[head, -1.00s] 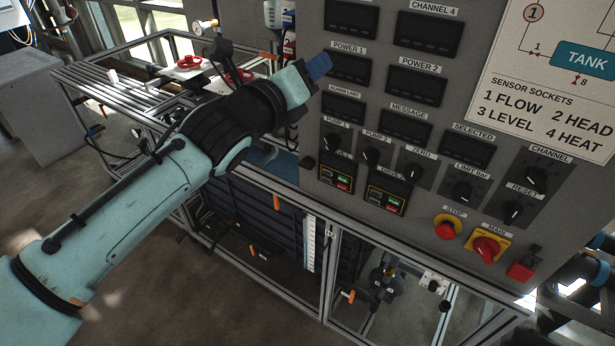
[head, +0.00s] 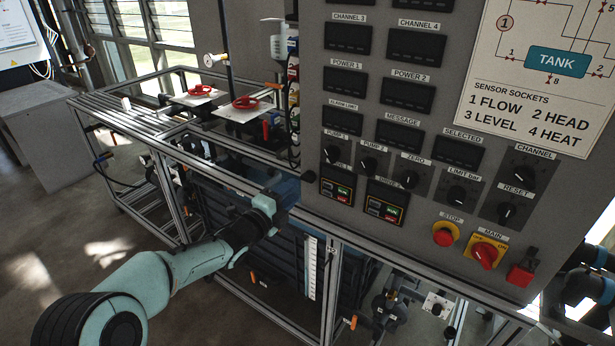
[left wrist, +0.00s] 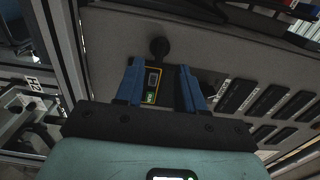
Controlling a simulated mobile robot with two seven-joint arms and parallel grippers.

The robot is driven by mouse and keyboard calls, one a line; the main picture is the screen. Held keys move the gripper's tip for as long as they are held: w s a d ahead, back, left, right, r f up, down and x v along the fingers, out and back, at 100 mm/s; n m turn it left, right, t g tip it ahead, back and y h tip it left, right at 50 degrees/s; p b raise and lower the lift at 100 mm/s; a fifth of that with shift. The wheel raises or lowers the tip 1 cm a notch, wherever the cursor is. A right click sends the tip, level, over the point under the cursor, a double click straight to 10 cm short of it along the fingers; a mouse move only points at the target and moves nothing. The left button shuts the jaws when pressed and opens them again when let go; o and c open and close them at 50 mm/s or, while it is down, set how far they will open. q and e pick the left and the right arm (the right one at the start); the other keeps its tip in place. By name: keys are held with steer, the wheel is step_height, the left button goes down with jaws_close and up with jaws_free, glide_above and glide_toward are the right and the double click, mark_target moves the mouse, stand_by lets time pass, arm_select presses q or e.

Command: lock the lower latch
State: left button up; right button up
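My left gripper (head: 268,204) is low in front of the frame, just left of the control panel's (head: 450,212) lower left corner. Its fingertips are hard to make out in the head view. In the left wrist view, the left gripper (left wrist: 160,68) has two blue fingers apart with nothing held between them. I cannot pick out the lower latch with certainty in either view. My right gripper is not in view.
An aluminium frame (head: 328,290) runs under the panel, with dark panels inside. Orange handles (head: 353,322) show low down. Red handwheels (head: 246,102) sit on the bench at the back. A red stop button (head: 444,237) and main switch (head: 485,254) project from the panel. Floor at left is clear.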

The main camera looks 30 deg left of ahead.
mark_target(305, 180)
arm_select(q)
steer(key=w+p, duration=0.1)
steer(key=w, duration=0.1)
steer(key=w+p, duration=0.1)
steer(key=w, duration=0.1)
steer(key=w+p, duration=0.2)
steer(key=shift+w+d+r, duration=0.1)
steer(key=shift+d+r, duration=0.1)
steer(key=shift+d, duration=0.1)
steer(key=shift+f+b, duration=0.3)
steer(key=shift+b, duration=0.15)
steer(key=shift+s+b, duration=0.2)
steer(key=shift+b, duration=0.15)
steer(key=shift+w+r, duration=0.1)
jaws_close()
stand_by(0.4)
